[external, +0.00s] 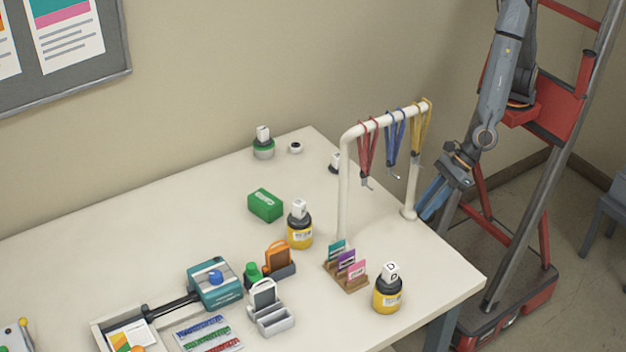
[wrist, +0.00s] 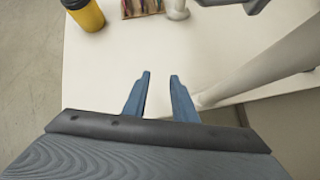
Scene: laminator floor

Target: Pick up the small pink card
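The small pink card (external: 357,269) stands in the front slot of a small wooden card holder (external: 350,285) near the table's right side. A purple card (external: 346,259) and a teal card (external: 337,248) stand behind it. In the wrist view the holder (wrist: 140,13) is cut off at the top edge, and I cannot make out the pink card there. My gripper (external: 424,215) hangs beside the table's right edge, right of the holder and apart from it. In the wrist view my gripper (wrist: 160,78) has its two blue fingers apart with nothing between them.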

